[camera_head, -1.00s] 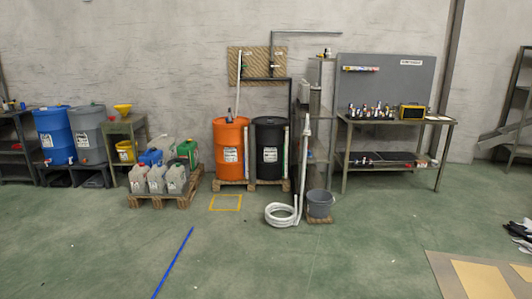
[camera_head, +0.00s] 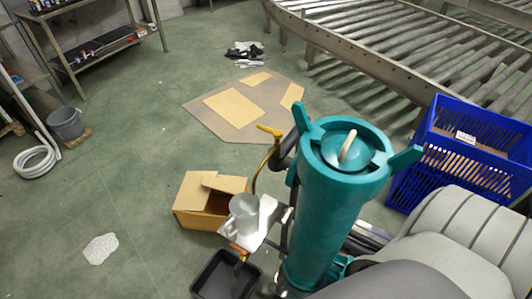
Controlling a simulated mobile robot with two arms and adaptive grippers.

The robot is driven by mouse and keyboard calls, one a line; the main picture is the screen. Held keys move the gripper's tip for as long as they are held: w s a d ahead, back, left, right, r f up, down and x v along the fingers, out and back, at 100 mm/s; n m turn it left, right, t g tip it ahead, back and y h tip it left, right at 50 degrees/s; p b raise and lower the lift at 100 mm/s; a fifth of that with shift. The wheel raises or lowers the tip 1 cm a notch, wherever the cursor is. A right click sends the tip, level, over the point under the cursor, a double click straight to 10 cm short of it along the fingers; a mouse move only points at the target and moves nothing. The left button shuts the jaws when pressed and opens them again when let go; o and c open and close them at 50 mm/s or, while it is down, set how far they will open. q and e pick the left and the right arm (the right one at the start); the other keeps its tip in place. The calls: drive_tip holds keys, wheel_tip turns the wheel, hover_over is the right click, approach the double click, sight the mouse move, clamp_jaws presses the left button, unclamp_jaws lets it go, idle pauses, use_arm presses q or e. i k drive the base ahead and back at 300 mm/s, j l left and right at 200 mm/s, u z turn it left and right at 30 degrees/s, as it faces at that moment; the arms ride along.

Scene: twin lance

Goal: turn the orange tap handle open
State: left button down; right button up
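A small orange handle (camera_head: 239,248) shows low in the middle of the head view, on a small brass-coloured tap (camera_head: 242,258). It sits at the edge of a pale metal shelf (camera_head: 264,222), above a black tray (camera_head: 215,277). Its exact angle is too small to tell. A grey metal jug (camera_head: 244,212) stands on the shelf close to the handle. A tall teal cylinder (camera_head: 330,215) with a lid and side lugs stands just right of the shelf. Neither of my grippers is in view.
An open cardboard box (camera_head: 198,212) lies behind the shelf. A yellow lever (camera_head: 270,131) rises beside the cylinder. Blue crates (camera_head: 470,135) and a roller conveyor (camera_head: 345,42) are at right. A bucket (camera_head: 66,123) and coiled hose (camera_head: 34,161) are at left.

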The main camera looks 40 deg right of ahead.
sight(244, 252)
drive_tip(key=k+j+z, duration=0.1)
drive_tip(key=z, duration=0.65)
